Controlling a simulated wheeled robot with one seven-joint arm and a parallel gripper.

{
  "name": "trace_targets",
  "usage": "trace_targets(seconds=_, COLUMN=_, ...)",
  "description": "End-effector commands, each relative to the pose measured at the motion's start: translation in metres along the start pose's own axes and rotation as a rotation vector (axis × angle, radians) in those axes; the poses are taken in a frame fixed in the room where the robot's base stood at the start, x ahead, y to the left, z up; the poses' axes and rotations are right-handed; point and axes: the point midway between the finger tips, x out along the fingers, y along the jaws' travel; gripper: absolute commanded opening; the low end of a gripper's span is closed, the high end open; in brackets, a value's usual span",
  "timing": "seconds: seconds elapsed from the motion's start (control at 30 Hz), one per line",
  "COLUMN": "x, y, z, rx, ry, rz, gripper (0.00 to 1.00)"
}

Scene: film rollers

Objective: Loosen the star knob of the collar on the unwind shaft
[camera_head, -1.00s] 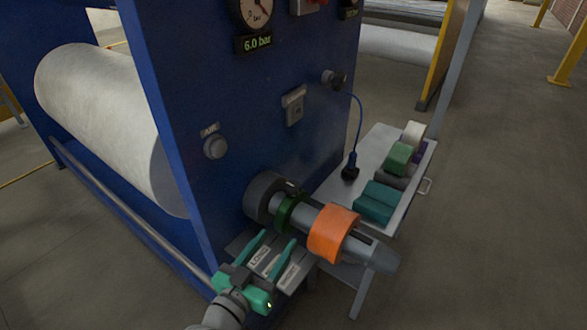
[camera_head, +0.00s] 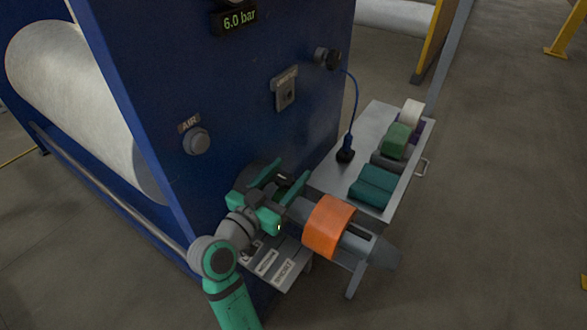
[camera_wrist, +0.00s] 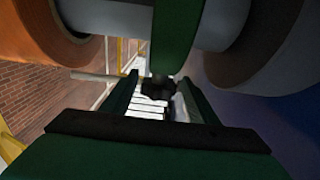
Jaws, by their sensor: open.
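The unwind shaft (camera_head: 370,245) sticks out of the blue machine side towards the lower right. My gripper (camera_head: 282,178) is over the shaft's inner end, fingers open, and covers the collar there. In the wrist view the green collar (camera_wrist: 175,35) rings the grey shaft (camera_wrist: 225,25). A dark star knob (camera_wrist: 158,88) sits under the collar, between the two open fingers of my gripper (camera_wrist: 160,77). I cannot tell whether either finger touches the knob.
An orange ring (camera_head: 327,226) sits on the shaft, outward of my gripper. A label plate (camera_head: 285,272) lies below the shaft. An AIR button (camera_head: 196,141) is on the blue panel (camera_head: 240,100).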

Motion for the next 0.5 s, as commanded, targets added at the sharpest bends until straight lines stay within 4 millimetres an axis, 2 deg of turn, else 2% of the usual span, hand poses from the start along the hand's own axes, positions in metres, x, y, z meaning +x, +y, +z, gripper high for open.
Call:
trace_targets(seconds=0.1, x=0.014, y=0.004, z=-0.001, rx=0.0, ry=0.001, rz=0.008, gripper=0.54)
trace_targets(seconds=0.2, x=0.02, y=0.005, z=0.0, rx=0.0, ry=0.001, rz=0.01, gripper=0.54)
trace_targets(seconds=0.5, x=0.022, y=0.005, z=0.0, rx=0.0, ry=0.0, rz=0.009, gripper=0.54)
